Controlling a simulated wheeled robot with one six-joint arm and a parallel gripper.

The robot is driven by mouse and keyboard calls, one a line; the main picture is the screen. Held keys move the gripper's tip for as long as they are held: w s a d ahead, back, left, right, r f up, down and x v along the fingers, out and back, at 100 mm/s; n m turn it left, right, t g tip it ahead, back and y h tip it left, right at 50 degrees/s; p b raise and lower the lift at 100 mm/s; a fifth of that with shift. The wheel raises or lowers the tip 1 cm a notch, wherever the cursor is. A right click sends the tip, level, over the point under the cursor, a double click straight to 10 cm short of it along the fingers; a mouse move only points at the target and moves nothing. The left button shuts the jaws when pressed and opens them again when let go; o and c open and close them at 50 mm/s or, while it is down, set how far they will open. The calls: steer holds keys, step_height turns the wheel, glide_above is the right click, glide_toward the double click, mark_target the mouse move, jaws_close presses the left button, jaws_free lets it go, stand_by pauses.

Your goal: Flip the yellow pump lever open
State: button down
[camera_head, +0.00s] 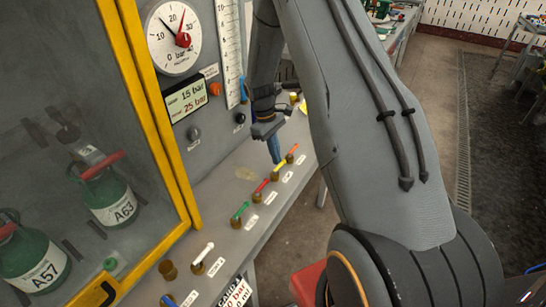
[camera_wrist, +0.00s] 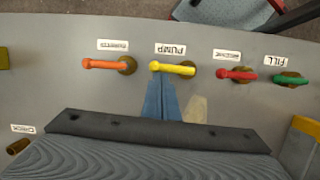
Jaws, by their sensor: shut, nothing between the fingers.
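The yellow pump lever (camera_head: 281,169) sits in a row of coloured levers on the grey bench panel. In the wrist view the yellow lever (camera_wrist: 172,68) lies sideways from its brass base at right to its rounded free end at left, beside an upside-down PUMP label (camera_wrist: 170,49). My gripper (camera_head: 276,160) points down with its blue fingers shut and empty. In the wrist view the fingertips (camera_wrist: 160,79) are right by the lever's free end and shaft. I cannot tell whether they touch it.
An orange lever (camera_wrist: 104,64) is left of the yellow one, with red (camera_wrist: 238,73) and green (camera_wrist: 290,79) levers to its right. White (camera_head: 203,254) and blue (camera_head: 170,300) levers stand nearer. A yellow-framed cabinet (camera_head: 148,105) and a pressure gauge (camera_head: 173,38) are at left.

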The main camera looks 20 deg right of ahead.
steer(key=m, duration=0.1)
steer(key=s+d+m, duration=0.1)
steer(key=m, duration=0.1)
steer(key=m+y+b, duration=0.1)
steer(key=shift+s+d+m+g, duration=0.25)
steer(key=shift+d+m+g, duration=0.05)
steer(key=shift+d+m, duration=0.1)
steer(key=s+m, duration=0.1)
steer(key=m, duration=0.1)
steer(key=s+d+m+y, duration=0.1)
steer(key=m, duration=0.1)
steer(key=shift+m, duration=0.3)
steer(key=s+m, duration=0.1)
steer(key=m, duration=0.1)
steer(key=s+m+y, duration=0.1)
steer(key=m, duration=0.1)
steer(key=shift+s+a+m+t+y+p, duration=0.2)
steer(key=shift+s+m+t+p, duration=0.15)
steer(key=shift+m, duration=0.7)
steer(key=shift+s+a+m+t+y+p, duration=0.15)
steer(key=shift+s+m+t, duration=0.3)
steer(key=shift+m, duration=0.6)
steer(key=shift+s, duration=0.1)
steer(key=shift+d, duration=0.1)
